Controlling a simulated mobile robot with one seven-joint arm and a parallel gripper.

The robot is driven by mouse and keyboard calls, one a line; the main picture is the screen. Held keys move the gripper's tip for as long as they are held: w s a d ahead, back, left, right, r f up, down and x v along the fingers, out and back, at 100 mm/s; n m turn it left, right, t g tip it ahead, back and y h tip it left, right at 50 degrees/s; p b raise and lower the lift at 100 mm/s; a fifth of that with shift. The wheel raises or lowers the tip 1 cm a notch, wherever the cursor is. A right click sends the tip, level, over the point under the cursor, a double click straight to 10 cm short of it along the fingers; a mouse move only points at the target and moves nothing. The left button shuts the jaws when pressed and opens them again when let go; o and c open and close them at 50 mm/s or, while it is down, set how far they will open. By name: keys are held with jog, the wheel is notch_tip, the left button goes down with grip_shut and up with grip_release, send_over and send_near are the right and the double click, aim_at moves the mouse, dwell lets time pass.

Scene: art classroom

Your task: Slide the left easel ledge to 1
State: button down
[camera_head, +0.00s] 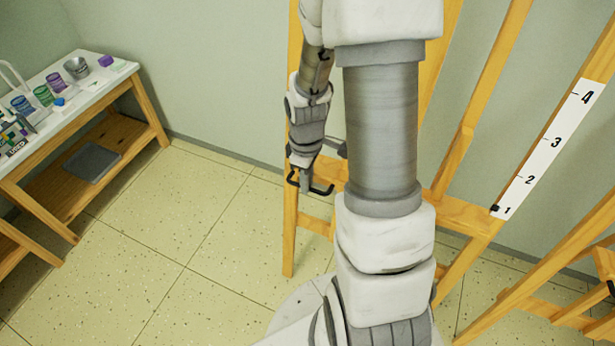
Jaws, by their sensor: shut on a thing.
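The left easel (290,235) is a light wooden frame standing near the wall. Its ledge (465,215) is a low wooden crossbar, partly hidden behind my arm. A white scale strip (540,160) marked 1 to 4 runs up the easel's right leg. A small black pointer (495,208) at the ledge's right end sits level with the 1 mark. My gripper (310,186) points down at the ledge's left part and is shut there, beside the left leg. The exact grip is small and partly hidden.
Part of another wooden easel (560,315) stands at the lower right, close by. A table (105,85) with cups and a metal bowl (76,68) stands at the left, with a grey tray (92,162) on its lower shelf. The tiled floor (170,245) between is clear.

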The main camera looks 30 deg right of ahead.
jog(key=shift+s+f, duration=0.1)
jog(key=shift+f, duration=0.1)
jog(key=c, duration=0.9)
grip_release()
notch_tip(320, 180, up, 18)
jog(key=p, duration=0.5)
jog(key=shift+f, duration=0.25)
jog(key=shift+a, duration=0.1)
